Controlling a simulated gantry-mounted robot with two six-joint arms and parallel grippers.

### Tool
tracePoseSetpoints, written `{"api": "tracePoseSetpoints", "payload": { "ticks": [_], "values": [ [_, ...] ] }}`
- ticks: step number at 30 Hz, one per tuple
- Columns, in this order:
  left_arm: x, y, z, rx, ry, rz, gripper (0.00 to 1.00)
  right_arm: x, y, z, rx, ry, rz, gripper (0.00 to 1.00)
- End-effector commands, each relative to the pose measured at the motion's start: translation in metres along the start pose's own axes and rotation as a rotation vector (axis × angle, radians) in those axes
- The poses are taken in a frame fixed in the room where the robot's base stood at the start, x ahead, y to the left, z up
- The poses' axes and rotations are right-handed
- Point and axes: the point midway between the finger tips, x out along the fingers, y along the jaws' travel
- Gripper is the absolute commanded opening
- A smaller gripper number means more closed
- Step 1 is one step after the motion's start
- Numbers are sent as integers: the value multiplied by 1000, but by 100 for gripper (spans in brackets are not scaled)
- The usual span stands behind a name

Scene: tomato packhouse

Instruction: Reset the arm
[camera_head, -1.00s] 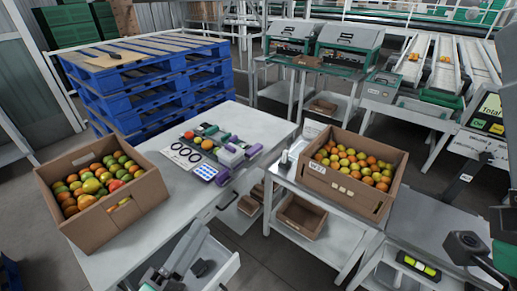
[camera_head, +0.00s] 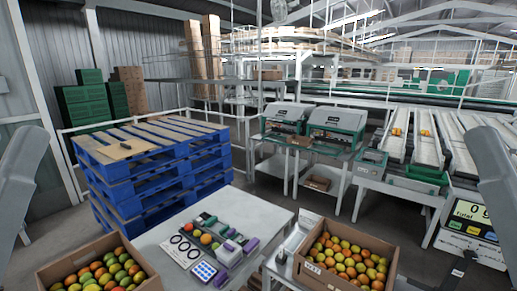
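Grey links of my own arms rise at the left and right edges of the head view. Neither gripper shows in this view, so their fingers and anything they might hold are hidden. On the white table (camera_head: 262,208) in front lie several small tools and cases, a sheet with black rings (camera_head: 182,250) and a card with blue dots (camera_head: 204,271). A cardboard box of tomatoes (camera_head: 150,284) stands at the lower left. Another cardboard box of tomatoes (camera_head: 389,285) stands at the lower right. Both are cut off by the bottom edge.
A stack of blue pallets (camera_head: 110,180) stands behind the table at left. Green crates (camera_head: 85,105) are stacked by the wall. Two green and grey machines (camera_head: 335,122) stand at the back. Sloping conveyor lanes (camera_head: 427,150) and a scale display (camera_head: 470,212) are at right.

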Motion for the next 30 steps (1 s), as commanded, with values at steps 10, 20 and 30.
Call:
{"api": "tracePoseSetpoints", "payload": {
  "ticks": [10,20,30],
  "values": [
    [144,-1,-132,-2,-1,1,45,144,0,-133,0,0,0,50],
    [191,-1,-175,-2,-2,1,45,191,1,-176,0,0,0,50],
    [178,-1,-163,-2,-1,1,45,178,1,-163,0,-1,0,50]
  ]
}}
